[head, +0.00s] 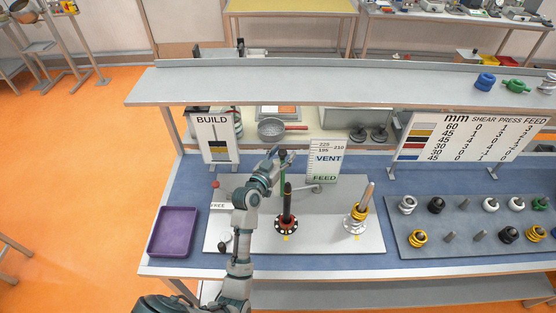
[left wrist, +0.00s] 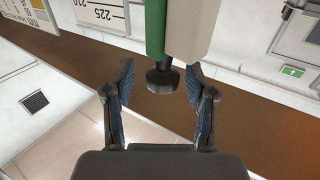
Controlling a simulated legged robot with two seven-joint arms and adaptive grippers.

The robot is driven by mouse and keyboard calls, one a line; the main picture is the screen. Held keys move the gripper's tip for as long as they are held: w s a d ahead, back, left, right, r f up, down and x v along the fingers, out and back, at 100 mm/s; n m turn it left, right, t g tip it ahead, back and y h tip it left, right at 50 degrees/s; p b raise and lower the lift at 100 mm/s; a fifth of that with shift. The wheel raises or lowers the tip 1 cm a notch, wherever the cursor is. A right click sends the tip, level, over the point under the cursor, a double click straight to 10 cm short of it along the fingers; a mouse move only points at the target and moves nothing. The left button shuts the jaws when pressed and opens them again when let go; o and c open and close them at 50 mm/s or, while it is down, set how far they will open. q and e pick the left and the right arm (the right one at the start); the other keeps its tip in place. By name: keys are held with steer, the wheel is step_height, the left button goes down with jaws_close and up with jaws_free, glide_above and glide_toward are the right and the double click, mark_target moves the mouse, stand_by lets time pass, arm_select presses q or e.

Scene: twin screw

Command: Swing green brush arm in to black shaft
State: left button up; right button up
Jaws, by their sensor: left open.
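The black shaft (head: 287,199) stands upright on a dark flanged base with a red ring on the grey plate. A slim green part (head: 282,171), seemingly the green brush arm, shows just behind the shaft, partly hidden by my gripper. In the left wrist view a green bar (left wrist: 156,25) beside a cream one runs down to a black knob (left wrist: 162,76). My left gripper (head: 277,157) is beside the green part's upper end. Its open fingers, seen in the left wrist view (left wrist: 162,92), lie either side of the knob, with gaps. My right gripper is out of view.
A second shaft (head: 369,195) with yellow rings stands to the right. A purple tray (head: 173,232) lies left, and a grey board (head: 468,216) of rings and pins lies right. A shelf (head: 340,86) spans above.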

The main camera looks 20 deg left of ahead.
arm_select(q)
steer(key=s+a, duration=0.1)
steer(key=s, duration=1)
steer(key=shift+s, duration=0.3)
